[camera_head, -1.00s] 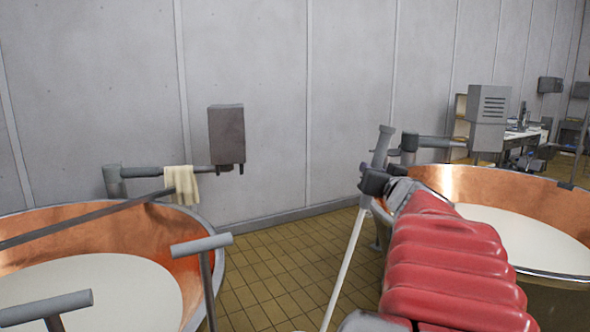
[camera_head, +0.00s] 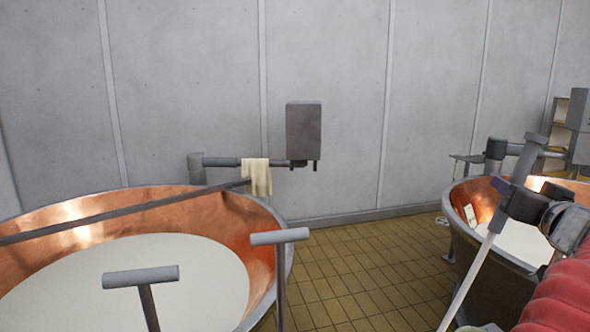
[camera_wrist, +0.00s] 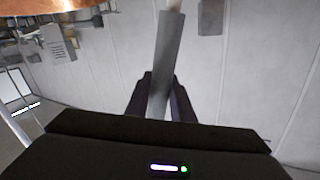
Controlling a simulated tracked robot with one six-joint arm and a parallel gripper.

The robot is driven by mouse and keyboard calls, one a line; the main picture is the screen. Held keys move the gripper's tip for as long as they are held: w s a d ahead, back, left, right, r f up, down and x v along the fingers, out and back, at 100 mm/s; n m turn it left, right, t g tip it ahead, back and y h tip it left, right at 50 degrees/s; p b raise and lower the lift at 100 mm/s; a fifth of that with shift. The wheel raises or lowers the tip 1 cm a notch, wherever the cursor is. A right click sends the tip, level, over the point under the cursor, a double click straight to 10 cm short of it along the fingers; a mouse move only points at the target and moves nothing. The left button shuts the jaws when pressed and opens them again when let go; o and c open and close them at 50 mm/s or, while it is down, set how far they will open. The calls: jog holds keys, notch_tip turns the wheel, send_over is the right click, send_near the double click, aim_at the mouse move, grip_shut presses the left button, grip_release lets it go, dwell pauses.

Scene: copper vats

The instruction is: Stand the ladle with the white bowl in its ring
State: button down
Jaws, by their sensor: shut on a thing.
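My gripper (camera_head: 514,200) is at the right of the head view, shut on the grey grip of a long tool. The tool has a pale shaft (camera_head: 470,280) that slants down and left, out of the bottom of the picture. Its grey grip sticks up above the jaws. In the wrist view the grip (camera_wrist: 168,60) passes between the two dark fingers (camera_wrist: 160,98). A white part shows at its far end, cut off by the picture's top edge. I cannot make out the bowl clearly. No ring can be made out in either view.
A copper vat (camera_head: 262,250) of white liquid fills the left, with a grey bar (camera_head: 120,211) across it. Two T-shaped handles (camera_head: 280,237) (camera_head: 140,277) stand up in front. A second vat (camera_head: 462,225) is behind my gripper. Tiled floor (camera_head: 345,275) lies free between the vats.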

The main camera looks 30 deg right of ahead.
jog(key=s+r, duration=0.1)
jog(key=s, duration=1.2)
jog(key=shift+s+r, duration=0.2)
jog(key=shift+s, duration=0.05)
